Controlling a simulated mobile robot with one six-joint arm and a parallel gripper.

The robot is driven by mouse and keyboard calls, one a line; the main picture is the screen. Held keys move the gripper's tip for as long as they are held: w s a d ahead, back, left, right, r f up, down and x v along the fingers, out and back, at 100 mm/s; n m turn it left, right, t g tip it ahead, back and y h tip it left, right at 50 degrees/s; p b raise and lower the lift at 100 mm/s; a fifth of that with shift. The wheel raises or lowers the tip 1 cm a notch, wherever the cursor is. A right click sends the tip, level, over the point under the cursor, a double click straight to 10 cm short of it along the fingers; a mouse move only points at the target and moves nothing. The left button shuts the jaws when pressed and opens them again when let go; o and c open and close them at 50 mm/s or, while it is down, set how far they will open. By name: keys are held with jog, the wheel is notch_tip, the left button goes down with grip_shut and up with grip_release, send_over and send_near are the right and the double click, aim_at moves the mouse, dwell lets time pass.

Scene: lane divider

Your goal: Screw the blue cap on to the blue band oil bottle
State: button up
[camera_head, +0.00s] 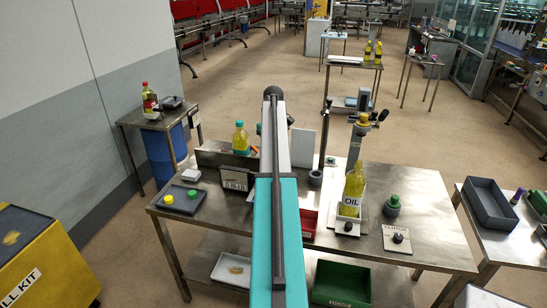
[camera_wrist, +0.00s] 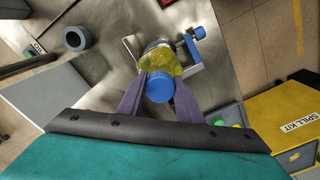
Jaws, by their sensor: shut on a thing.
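In the wrist view my gripper (camera_wrist: 159,88) is shut on the blue cap (camera_wrist: 159,86), which sits between its two fingertips. The yellow oil bottle (camera_wrist: 165,58) shows directly beyond the cap, in line with it. Whether the cap touches the bottle's neck cannot be told, and no blue band shows clearly. A metal bracket (camera_wrist: 130,45) stands beside the bottle. In the head view my arm hides the gripper and the held cap. A yellow bottle with a teal-blue top (camera_head: 241,138) shows left of my arm; I cannot tell if it is the same bottle.
A dark tray (camera_head: 181,210) holds a yellow cap (camera_head: 169,199) and a green cap (camera_head: 193,194). Right of my arm stand an oil bottle (camera_head: 352,187) and a green-topped pot (camera_head: 392,207). A grey ring (camera_wrist: 75,38) lies on the metal table. A yellow spill-kit box (camera_head: 40,265) stands at left.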

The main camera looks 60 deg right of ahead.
jog(key=shift+m, duration=0.3)
jog(key=shift+m, duration=0.5)
jog(key=shift+m, duration=0.3)
jog(key=shift+m, duration=0.6)
jog(key=shift+m, duration=0.9)
jog(key=shift+m, duration=0.8)
